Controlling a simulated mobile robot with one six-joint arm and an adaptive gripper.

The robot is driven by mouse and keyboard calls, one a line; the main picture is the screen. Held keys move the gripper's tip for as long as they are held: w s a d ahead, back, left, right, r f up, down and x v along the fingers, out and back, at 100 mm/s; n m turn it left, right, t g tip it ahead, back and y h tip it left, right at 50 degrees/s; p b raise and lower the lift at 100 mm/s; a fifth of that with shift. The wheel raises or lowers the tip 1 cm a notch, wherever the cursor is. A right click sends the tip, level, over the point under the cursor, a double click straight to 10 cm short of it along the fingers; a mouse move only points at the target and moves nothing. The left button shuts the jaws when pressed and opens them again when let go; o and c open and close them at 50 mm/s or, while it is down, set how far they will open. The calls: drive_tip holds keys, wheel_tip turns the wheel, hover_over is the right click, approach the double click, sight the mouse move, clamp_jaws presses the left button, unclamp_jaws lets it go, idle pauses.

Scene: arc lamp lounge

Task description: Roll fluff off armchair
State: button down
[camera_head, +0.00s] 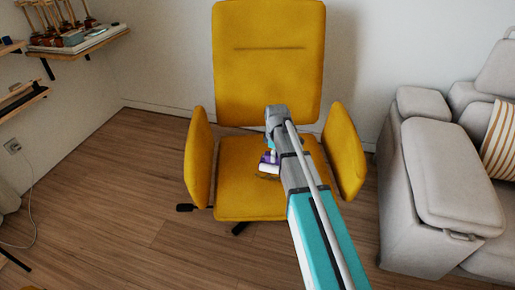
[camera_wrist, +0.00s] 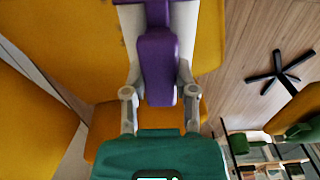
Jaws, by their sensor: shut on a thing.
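The mustard-yellow armchair (camera_head: 240,196) stands against the back wall, with its seat, backrest and two side arms in view. My arm reaches over it from the lower right and covers part of the seat. A purple-and-white roller (camera_head: 268,168) shows at my arm's left edge, low over the seat; I cannot tell whether it touches. In the wrist view my gripper (camera_wrist: 158,50) is shut on the roller's purple handle (camera_wrist: 158,75), one finger on each side. A small dark patch shows by the roller, but I cannot tell whether it is fluff or shadow.
A grey sofa (camera_head: 455,170) with a striped cushion (camera_head: 499,140) stands close on the right. Wall shelves (camera_head: 80,42) with small items are at the upper left. A cable (camera_head: 32,190) hangs at the left wall. The wooden floor (camera_head: 110,200) left of the armchair is clear.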

drive_tip(key=w+a+f+b, duration=0.3)
drive_tip(key=w+a, duration=0.3)
drive_tip(key=w, duration=0.4)
drive_tip(key=shift+w+f+b, duration=0.35)
drive_tip(key=shift+w+f, duration=0.05)
drive_tip(key=shift+f, duration=0.25)
drive_tip(key=shift+a+f, duration=0.1)
drive_tip(key=shift+f, duration=0.05)
